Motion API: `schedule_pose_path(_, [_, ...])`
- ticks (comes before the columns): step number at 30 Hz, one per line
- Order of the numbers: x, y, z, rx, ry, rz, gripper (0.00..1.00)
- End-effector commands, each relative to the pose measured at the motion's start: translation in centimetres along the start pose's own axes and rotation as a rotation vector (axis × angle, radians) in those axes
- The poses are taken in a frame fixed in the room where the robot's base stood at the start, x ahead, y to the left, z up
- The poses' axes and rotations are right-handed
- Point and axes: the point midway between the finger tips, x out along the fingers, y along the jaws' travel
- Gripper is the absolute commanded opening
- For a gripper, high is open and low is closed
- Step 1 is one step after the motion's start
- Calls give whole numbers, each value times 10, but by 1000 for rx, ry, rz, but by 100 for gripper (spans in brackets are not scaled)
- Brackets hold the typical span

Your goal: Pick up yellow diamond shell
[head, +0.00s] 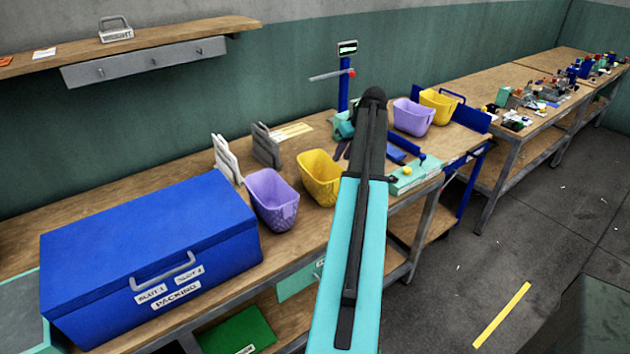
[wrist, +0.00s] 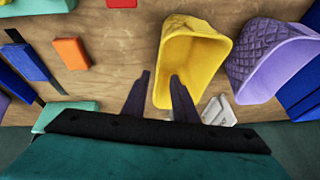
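A yellow shell (head: 320,178), shaped like an open tapered bin, stands on the wooden bench beside a purple shell (head: 272,200). A second yellow shell (head: 441,106) stands farther back beside another purple one (head: 413,117). In the wrist view a yellow shell (wrist: 205,50) is close, with its opening showing; its surface pattern is hard to make out. My gripper (wrist: 160,90) is open and empty. One finger overlaps the shell's opening and the other lies outside its left side; I cannot tell whether they touch.
A blue packing case (head: 150,255) fills the bench's left end. Grey plates (head: 228,158) stand behind the shells. A blue post with a display (head: 346,75) rises behind my arm. In the wrist view an orange block (wrist: 71,53) lies on the bench, left of the shell.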

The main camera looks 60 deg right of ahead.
Motion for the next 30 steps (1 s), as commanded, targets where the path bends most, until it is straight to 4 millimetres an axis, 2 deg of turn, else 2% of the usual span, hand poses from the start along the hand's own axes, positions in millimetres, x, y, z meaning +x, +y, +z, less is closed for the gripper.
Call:
schedule_pose_path(14, [7, -1, -1, -1, -1, -1, 26])
schedule_pose_path(30, [68, -2, -2, -3, -2, -2, 26])
